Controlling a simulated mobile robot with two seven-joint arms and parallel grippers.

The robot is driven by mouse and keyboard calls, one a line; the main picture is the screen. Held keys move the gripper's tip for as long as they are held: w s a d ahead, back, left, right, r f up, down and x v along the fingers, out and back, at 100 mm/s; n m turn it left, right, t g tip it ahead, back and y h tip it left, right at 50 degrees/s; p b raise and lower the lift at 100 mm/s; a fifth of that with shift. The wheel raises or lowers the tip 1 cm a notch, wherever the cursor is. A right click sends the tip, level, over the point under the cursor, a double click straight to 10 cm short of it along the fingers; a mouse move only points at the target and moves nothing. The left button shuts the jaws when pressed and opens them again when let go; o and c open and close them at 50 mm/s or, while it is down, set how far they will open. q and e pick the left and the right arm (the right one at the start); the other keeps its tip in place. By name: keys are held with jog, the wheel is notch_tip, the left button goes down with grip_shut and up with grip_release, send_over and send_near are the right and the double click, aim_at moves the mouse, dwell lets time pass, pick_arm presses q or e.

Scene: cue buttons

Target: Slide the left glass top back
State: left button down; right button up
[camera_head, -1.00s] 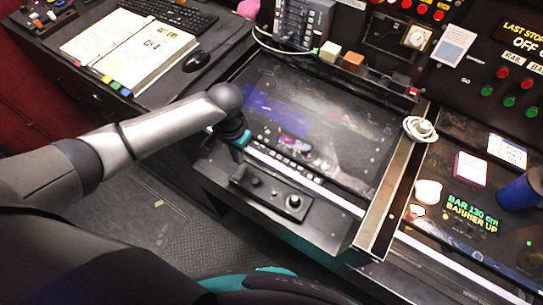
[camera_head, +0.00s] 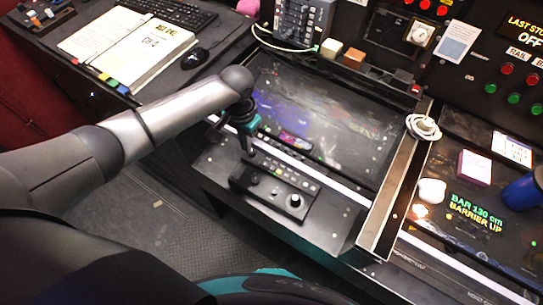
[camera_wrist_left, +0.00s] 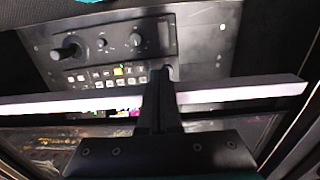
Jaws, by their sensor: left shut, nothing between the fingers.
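The left glass top (camera_head: 330,125) is a dark, glossy, smudged panel in the middle of the console in the head view. Its pale front bar (camera_head: 330,183) runs along its near edge and crosses the left wrist view (camera_wrist_left: 235,95). My left gripper (camera_head: 247,148) is shut and empty, pointing down at this bar, left of its middle. In the wrist view its dark fingers (camera_wrist_left: 163,75) overlap the bar; I cannot tell whether they touch it. Beyond the bar in that view, a row of small buttons (camera_wrist_left: 110,78) lies uncovered beside the knobs (camera_wrist_left: 136,41). My right gripper is not in view.
A metal divider (camera_head: 395,190) with a white round object (camera_head: 423,126) on it borders the glass on the right. A white cup (camera_head: 431,191) and blue mug (camera_head: 523,190) stand beyond it. Small blocks (camera_head: 331,48) and a switch box (camera_head: 300,20) stand behind the glass.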

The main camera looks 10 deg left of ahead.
aim_at(275, 108)
pick_arm(q)
jog(key=shift+w+d+r+b, duration=0.1)
jog(key=shift+w+d+b, duration=0.3)
jog(key=shift+w, duration=0.45)
jog(key=shift+w+d+b, duration=0.25)
jog(key=shift+w+b, duration=0.25)
jog(key=shift+w, duration=0.3)
jog(key=shift+w+d+r+b, duration=0.1)
jog(key=shift+w+d+b, duration=0.3)
jog(key=shift+w, duration=0.45)
jog(key=shift+a, duration=0.1)
jog(key=shift+w+f, duration=0.1)
jog(key=shift+w+d+f+b, duration=0.1)
jog(key=shift+w+d+b, duration=0.15)
jog(key=shift+w+b, duration=0.35)
jog(key=shift+w+d+b, duration=0.2)
jog(key=shift+w+b, duration=0.3)
jog(key=shift+b, duration=0.15)
jog(key=w+b, duration=0.1)
jog(key=w+d+b, duration=0.1)
jog(key=w+b, duration=0.1)
jog(key=shift+w+d+b, duration=0.3)
jog(key=shift+w+b, duration=0.45)
jog(key=shift+b, duration=0.45)
jog(key=shift+w+d+b, duration=0.25)
jog(key=shift+w+b, duration=0.45)
jog(key=shift+b, duration=0.5)
